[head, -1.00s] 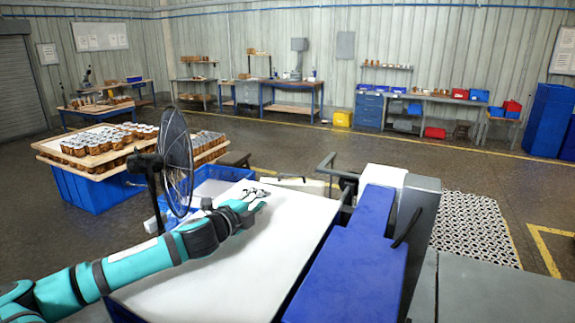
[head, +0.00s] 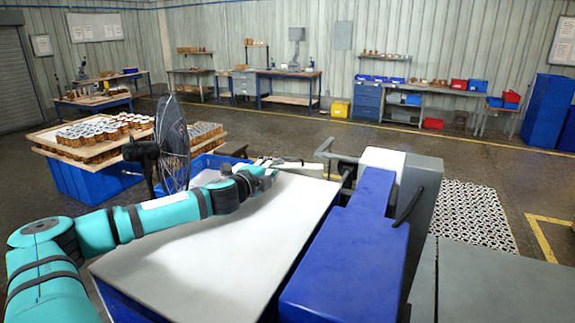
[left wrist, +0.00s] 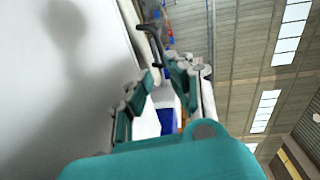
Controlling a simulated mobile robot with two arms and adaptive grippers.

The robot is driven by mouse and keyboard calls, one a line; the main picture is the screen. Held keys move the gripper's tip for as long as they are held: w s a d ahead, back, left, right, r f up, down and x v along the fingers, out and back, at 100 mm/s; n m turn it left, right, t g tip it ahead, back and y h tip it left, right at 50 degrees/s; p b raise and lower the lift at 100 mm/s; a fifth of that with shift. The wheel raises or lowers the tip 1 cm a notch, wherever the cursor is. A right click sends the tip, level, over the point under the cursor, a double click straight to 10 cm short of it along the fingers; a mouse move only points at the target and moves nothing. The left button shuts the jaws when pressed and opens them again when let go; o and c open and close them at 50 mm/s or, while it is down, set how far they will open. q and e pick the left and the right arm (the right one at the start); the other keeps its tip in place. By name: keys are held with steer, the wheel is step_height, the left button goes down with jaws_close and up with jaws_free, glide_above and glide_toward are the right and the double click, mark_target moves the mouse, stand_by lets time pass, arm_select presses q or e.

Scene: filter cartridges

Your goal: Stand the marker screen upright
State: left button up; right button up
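No piece is clearly recognisable as the marker screen. A thin pale panel edge (head: 305,169) with a grey bent handle (head: 322,149) shows behind the white top (head: 235,240) and may belong to it. My left gripper (head: 268,172) is over the far edge of the white top, close to the pale edge. In the left wrist view, its two fingers (left wrist: 157,90) stand apart with nothing gripped between them. A dark handle (left wrist: 150,35) lies beyond the fingertips there. Whether a finger touches the panel cannot be told. My right gripper is not in view.
A blue block-shaped housing (head: 345,255) stands right of the white top, with a grey cabinet (head: 420,220) beside it. A black fan (head: 173,145) stands close behind my left arm. A table of cartridges (head: 50,142) is at the left. Open floor lies behind.

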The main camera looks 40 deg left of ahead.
mark_target(288, 159)
arm_select(q)
steer(key=shift+w+a, duration=0.2)
steer(key=shift+w+a+r+p, duration=0.1)
steer(key=shift+w+a+p, duration=0.15)
steer(key=shift+w+p, duration=0.4)
steer(key=shift+w+a+r+p, duration=0.1)
steer(key=shift+w+a+p, duration=0.15)
steer(key=shift+w+p, duration=0.3)
steer(key=p+x, duration=0.3)
steer(key=x, duration=0.2)
steer(key=shift+w+f, duration=0.4)
steer(key=shift+w, duration=0.3)
jaws_close()
steer(key=shift+s, duration=0.1)
